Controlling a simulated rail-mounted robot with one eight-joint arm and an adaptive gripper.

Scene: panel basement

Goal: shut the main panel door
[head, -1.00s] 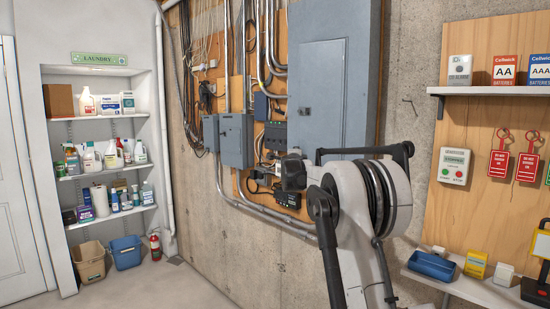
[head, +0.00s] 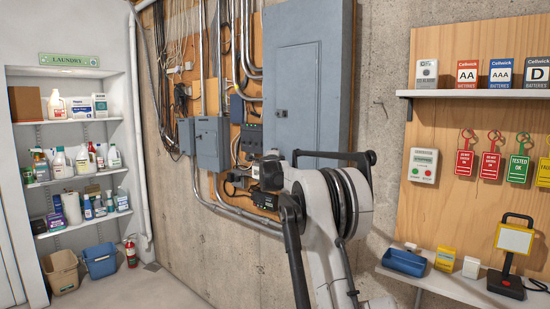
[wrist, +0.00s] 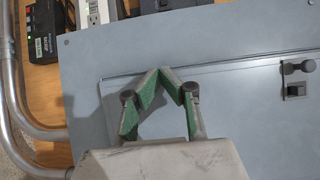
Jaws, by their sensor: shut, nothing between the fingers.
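The main panel (head: 318,25) is a large grey box on the back wall. Its door (head: 312,75) appears nearly flush with the front; I cannot tell whether a small gap remains. A dark latch (head: 281,113) sits on the door's left edge. In the wrist view the door (wrist: 245,120) fills the lower right, with the latch (wrist: 296,90) at right. My gripper (wrist: 160,72) is shut and empty, its green-padded fingertips together over the door's edge near a corner. I cannot tell whether they touch it.
A smaller grey box (head: 212,143), conduits and cables lie left of the panel. At right, a shelf (head: 480,93) holds battery boxes, with tags (head: 464,162) hanging below. A lower shelf (head: 455,282) holds a blue tray (head: 404,262) and a work lamp (head: 514,240).

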